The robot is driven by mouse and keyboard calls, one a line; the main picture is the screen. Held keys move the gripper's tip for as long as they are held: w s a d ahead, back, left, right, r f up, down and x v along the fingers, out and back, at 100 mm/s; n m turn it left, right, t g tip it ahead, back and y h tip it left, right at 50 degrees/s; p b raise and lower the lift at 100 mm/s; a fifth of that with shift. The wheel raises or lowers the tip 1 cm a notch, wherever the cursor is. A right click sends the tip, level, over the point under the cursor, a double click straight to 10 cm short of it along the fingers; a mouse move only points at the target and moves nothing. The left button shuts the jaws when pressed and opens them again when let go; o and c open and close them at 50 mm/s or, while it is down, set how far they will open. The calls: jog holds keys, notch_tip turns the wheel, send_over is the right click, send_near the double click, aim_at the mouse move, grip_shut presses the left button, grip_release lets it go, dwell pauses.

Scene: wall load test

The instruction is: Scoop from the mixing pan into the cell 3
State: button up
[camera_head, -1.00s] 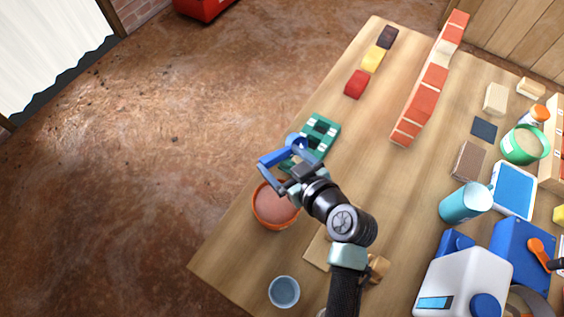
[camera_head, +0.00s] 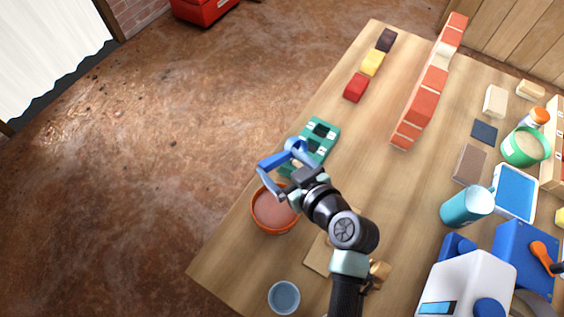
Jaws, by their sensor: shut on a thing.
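The mixing pan (camera_head: 270,212), a round orange-rimmed bowl with a smooth pinkish fill, stands near the table's left edge. A green mould tray (camera_head: 329,128) with several square cells lies just beyond it; its near end is partly covered, and I cannot tell which is cell 3. My gripper (camera_head: 292,186) is over the far right side of the pan, shut on a blue scoop (camera_head: 271,161). The scoop's far end reaches over the near part of the tray. Whether the scoop holds any mix is too small to tell.
A light blue cup (camera_head: 284,297) stands at the front. Red (camera_head: 355,87), yellow (camera_head: 372,62) and dark (camera_head: 386,40) blocks line the far left edge. A low brick wall (camera_head: 421,100) runs right of the tray. A teal jug (camera_head: 467,206) and a white-and-blue machine (camera_head: 465,285) stand right.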

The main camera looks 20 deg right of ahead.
dwell(0.5)
notch_tip(320, 180, up, 4)
jog(key=p, duration=0.3)
jog(key=shift+a, duration=0.1)
dwell(0.3)
